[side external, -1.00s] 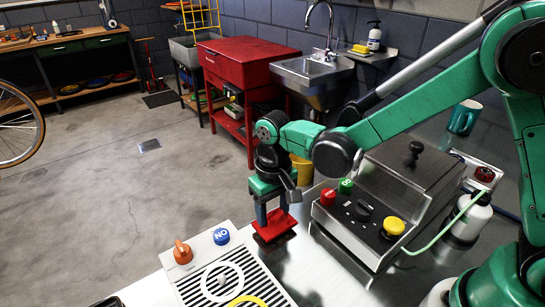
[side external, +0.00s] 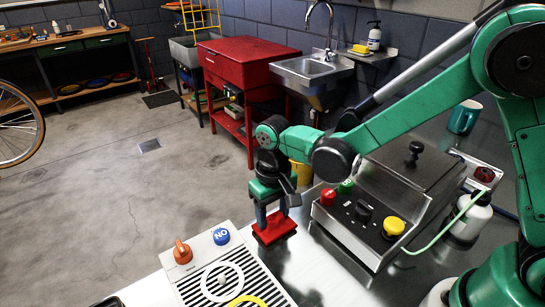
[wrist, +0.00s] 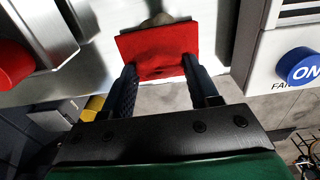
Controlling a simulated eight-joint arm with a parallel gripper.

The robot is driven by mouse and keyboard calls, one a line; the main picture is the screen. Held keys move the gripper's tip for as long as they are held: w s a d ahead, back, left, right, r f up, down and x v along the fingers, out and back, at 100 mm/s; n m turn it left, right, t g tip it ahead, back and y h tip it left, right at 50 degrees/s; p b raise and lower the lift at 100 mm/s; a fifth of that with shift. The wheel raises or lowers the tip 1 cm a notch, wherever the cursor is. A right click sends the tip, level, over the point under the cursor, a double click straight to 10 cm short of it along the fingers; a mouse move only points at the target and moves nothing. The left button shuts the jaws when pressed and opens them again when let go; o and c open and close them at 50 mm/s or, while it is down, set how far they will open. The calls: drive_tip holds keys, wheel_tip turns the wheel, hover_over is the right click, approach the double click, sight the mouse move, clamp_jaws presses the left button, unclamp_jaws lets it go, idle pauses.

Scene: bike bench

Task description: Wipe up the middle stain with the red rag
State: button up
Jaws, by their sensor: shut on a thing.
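The red rag (side external: 274,231) is a flat square at the near-left part of the steel bench top (side external: 325,268). My gripper (side external: 273,217) points down and is shut on the red rag, with its blue fingers on either side of a pinched part. The rag also shows between the fingertips in the wrist view (wrist: 160,42). A brownish stain (wrist: 157,19) shows just beyond the rag's far edge in the wrist view; the rag may cover part of it. I cannot see other stains, and cannot tell whether this is the middle one.
A steel machine (side external: 375,215) with red, green and yellow knobs stands right of my gripper. A panel with a blue ON button (side external: 221,237) and orange knob (side external: 182,252) is at front left. A white bottle (side external: 470,220) and teal mug (side external: 464,117) stand farther right. The bench edge is close.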

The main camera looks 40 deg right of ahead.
drive_tip(key=shift+f, duration=0.2)
drive_tip(key=shift+d, duration=0.75)
drive_tip(key=shift+a, duration=0.1)
drive_tip(key=shift+a, duration=1.35)
drive_tip(key=shift+d, duration=0.1)
drive_tip(key=shift+d, duration=1.35)
